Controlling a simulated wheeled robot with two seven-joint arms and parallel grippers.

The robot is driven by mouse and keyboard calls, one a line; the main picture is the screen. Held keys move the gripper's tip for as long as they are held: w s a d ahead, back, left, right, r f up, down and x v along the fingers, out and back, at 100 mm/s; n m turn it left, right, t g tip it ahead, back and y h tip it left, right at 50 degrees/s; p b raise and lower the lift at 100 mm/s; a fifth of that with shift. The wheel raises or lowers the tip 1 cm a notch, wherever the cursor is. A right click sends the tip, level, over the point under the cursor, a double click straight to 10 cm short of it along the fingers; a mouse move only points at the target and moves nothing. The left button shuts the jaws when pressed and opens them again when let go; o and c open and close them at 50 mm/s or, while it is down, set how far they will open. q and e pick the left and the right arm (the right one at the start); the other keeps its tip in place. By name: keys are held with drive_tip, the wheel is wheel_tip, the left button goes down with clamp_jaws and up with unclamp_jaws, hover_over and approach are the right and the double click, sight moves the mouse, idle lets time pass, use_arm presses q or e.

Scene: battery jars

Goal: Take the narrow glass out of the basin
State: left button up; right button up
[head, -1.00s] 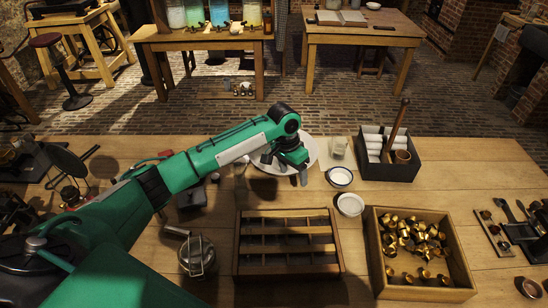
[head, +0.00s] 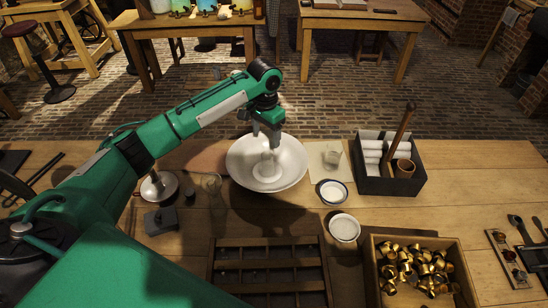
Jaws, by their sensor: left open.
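The basin (head: 293,158) is a wide white bowl at the upper middle of the workbench. A pale, clear glass (head: 268,168) stands inside it near the middle; it looks narrow and upright, though its upper part is partly hidden by my gripper. My left gripper (head: 267,144) reaches in over the basin from the upper left, fingers pointing down. It is open, with its fingertips at or just above the glass; I cannot tell whether they touch it. My right gripper is not in view.
A second glass (head: 333,154) stands on a pale mat right of the basin, another (head: 211,183) to its left. Two small white dishes (head: 344,228) (head: 332,192), a black caddy (head: 390,185), a box of brass pieces (head: 373,262) and a divided wooden tray (head: 268,242) lie around.

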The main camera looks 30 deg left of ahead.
sight(267, 162)
use_arm(q)
wheel_tip(267, 162, down, 8)
drive_tip(key=shift+r+p, duration=0.2)
drive_tip(key=shift+p, duration=0.35)
drive_tip(key=shift+w+f, duration=0.15)
drive_tip(key=shift+f, duration=0.4)
wheel_tip(267, 162, down, 4)
drive_tip(key=shift+f+p, duration=0.15)
drive_tip(key=shift+p, duration=0.65)
drive_tip(key=shift+f, duration=0.25)
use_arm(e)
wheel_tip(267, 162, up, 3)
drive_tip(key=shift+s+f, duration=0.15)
use_arm(q)
drive_tip(key=shift+c, duration=0.9)
drive_tip(key=c, duration=1)
